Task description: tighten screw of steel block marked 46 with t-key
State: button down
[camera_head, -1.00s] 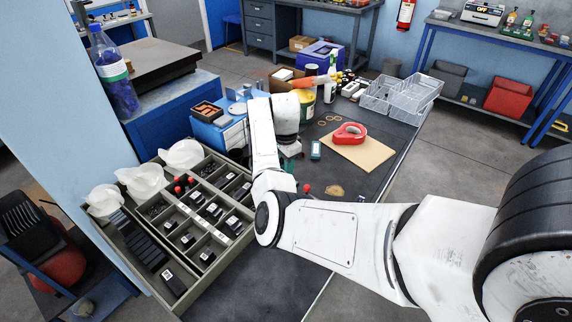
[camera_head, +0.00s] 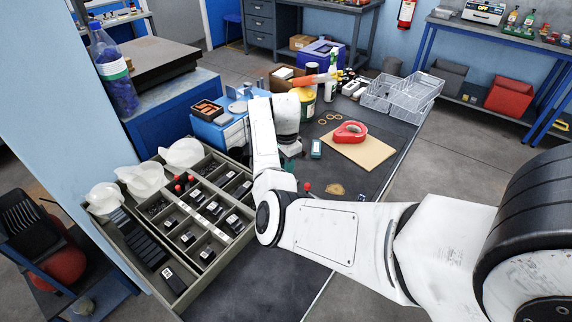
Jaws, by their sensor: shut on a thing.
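My gripper (camera_head: 290,148) points down behind my bent forearm, over the dark bench. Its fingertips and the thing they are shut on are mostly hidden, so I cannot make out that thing. A red knob (camera_head: 307,187) shows just right of my forearm, below the gripper; what it belongs to is hidden. Two more red knobs (camera_head: 184,184) stand in the tray at left. Several black blocks with white labels (camera_head: 214,208) lie in the tray's compartments. The labels are too small to read, so I cannot tell which block is marked 46.
The divided grey tray (camera_head: 152,293) fills the bench's left end. White scoop-like bins (camera_head: 142,180) line its far side. A red tape dispenser (camera_head: 349,132) sits on a tan board (camera_head: 372,155). Clear baskets (camera_head: 410,92) stand farther back. The bench front (camera_head: 245,287) is bare.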

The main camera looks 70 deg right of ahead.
jog(key=shift+f, duration=0.55)
jog(key=c, duration=1.5)
grip_release()
grip_shut()
